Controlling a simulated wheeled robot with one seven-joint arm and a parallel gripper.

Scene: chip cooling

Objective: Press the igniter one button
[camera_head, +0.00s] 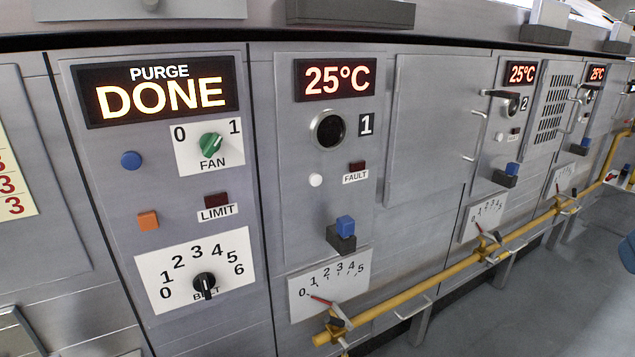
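Burner panel 1 (350,195) stands in the middle of the head view, marked by a "1" plate (366,124). It carries a small round white button (315,180), left of the dark FAULT lamp (357,165). Above is a round black sight port (328,130) under a display (335,79) reading 25°C. Below is a blue block (345,225) on a dark base (341,240). No label beside the white button or the blue block reads "igniter", so I cannot tell which it is. My gripper is not in view.
The left panel shows PURGE DONE (160,91), a green FAN knob (210,145), a blue button (131,160), an orange button (148,220) and a BELT dial (204,284). A yellow gas pipe (440,277) runs low before the panels. Grey floor (560,290) is clear at right.

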